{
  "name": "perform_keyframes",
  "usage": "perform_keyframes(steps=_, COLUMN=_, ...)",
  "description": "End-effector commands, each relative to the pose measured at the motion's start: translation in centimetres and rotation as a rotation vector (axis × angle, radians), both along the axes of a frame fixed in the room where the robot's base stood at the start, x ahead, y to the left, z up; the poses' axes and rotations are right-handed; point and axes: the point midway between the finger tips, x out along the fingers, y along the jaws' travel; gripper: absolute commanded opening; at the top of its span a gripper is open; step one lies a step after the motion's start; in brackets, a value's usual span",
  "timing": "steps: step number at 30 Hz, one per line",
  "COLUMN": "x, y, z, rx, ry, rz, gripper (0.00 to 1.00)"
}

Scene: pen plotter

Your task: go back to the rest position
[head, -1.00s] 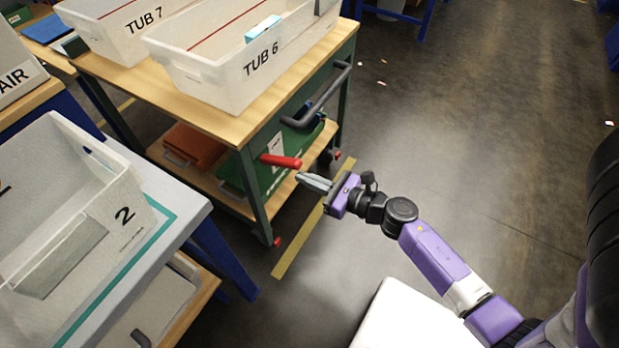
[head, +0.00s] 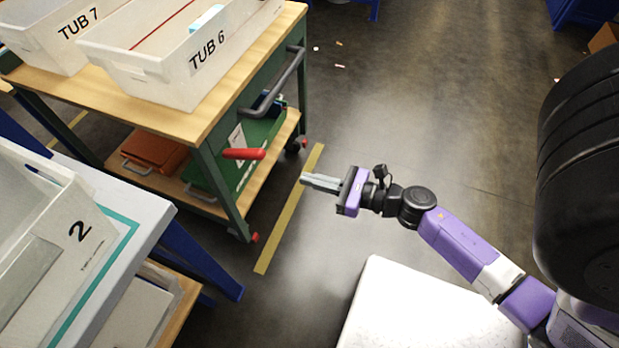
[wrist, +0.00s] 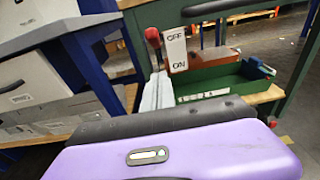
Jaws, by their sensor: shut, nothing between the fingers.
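My gripper (head: 306,181) is shut and empty at the end of my purple and black arm, over the dark floor. In the head view its grey fingers point left toward the cart, a little right of the cart's red lever (head: 244,153), with a gap in the picture between them. In the wrist view the gripper's fingers (wrist: 157,92) show as one pale closed pair. The red lever's end (wrist: 153,36) shows just above them there, beside a white OFF/ON label (wrist: 176,49).
A green cart with a wooden top (head: 190,122) stands left, carrying TUB 6 (head: 145,83) and TUB 7 (head: 40,50). Its black handle (head: 283,84) sticks out. A table (head: 150,222) with a bin marked 2 (head: 80,262) is at lower left.

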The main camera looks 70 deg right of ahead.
Motion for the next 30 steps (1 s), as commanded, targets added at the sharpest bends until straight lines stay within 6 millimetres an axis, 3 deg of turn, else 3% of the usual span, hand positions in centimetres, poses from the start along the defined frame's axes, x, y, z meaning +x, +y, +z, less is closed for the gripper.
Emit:
perform_keyframes(steps=11, x=0.0, y=0.0, z=0.0, rx=0.005, ry=0.0, rz=-0.001, gripper=0.0)
perform_keyframes(steps=16, x=0.1, y=-0.5, z=0.1, rx=0.15, ry=0.0, rz=-0.039, gripper=0.0)
perform_keyframes(steps=20, x=0.9, y=-1.0, z=2.8, rx=0.473, ry=-0.07, rz=-0.106, gripper=0.0)
perform_keyframes(steps=23, x=0.8, y=0.1, z=4.9, rx=0.803, ry=-0.118, rz=-0.136, gripper=0.0)
perform_keyframes(steps=30, x=-1.5, y=5.2, z=8.7, rx=1.695, ry=-0.148, rz=-0.178, gripper=0.0)
